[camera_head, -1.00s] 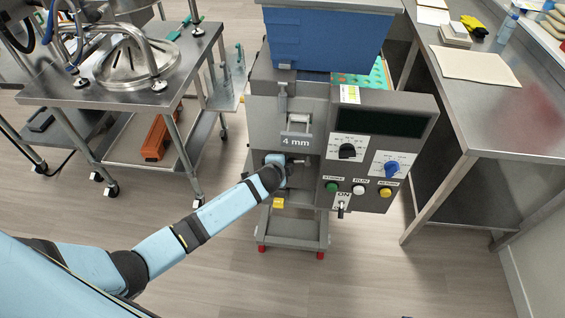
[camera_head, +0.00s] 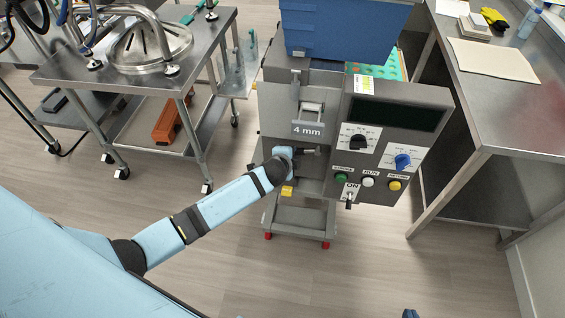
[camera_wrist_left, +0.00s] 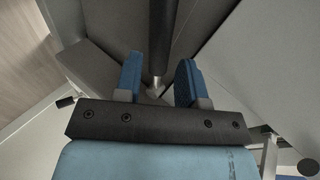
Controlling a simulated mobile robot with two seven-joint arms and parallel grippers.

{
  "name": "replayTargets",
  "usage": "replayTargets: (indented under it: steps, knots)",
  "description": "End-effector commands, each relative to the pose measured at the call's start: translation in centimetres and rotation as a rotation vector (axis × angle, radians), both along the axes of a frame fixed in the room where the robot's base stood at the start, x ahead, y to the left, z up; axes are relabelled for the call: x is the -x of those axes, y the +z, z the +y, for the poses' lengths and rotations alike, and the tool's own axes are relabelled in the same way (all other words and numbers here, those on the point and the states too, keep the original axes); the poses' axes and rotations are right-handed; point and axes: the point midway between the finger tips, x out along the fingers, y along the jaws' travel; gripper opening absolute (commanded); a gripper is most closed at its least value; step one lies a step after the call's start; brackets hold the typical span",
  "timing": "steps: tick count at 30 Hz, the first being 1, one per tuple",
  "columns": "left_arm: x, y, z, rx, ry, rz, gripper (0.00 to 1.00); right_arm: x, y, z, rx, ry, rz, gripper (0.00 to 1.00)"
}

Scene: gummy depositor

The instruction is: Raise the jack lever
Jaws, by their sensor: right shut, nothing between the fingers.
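The grey gummy depositor (camera_head: 270,105) stands in the middle of the head view, with a "4 mm" label on its front. A dark-gripped rod with a metal shaft, apparently the jack lever (camera_wrist_left: 161,35), runs between or just beyond the fingers; contact cannot be told. Only a small tip of my right gripper (camera_head: 410,313) shows at the bottom edge of the head view; it is shut and empty.
A control panel (camera_head: 395,135) with knobs and coloured buttons is right of the recess. A blue hopper (camera_head: 345,30) sits on top. A steel cart (camera_head: 95,75) stands left and a steel table (camera_head: 490,100) right. The floor in front is clear.

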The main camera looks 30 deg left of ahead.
Motion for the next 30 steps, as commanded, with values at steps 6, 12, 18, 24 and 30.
replayTargets:
  steps: [6,12,18,24,30]
  knots:
    - [4.6,2.7,-0.3,-0.001,-0.001,0.001,0.37,0.0,-0.2,0.0,0.001,-0.001,0.000,0.00]
    - [7.7,4.7,-0.6,0.000,0.000,0.003,0.37,0.0,-0.4,-0.1,0.001,-0.001,0.002,0.00]
    - [9.2,5.6,-0.7,-0.001,0.001,0.004,0.37,0.1,-0.5,-0.1,0.001,0.000,0.004,0.00]
    - [9.3,5.8,-0.8,-0.001,0.000,0.003,0.37,0.1,-0.5,-0.1,0.001,0.000,0.004,0.00]
    - [9.2,5.4,-0.7,-0.008,0.001,-0.001,0.14,-0.2,-0.7,0.0,0.003,0.005,-0.003,0.00]
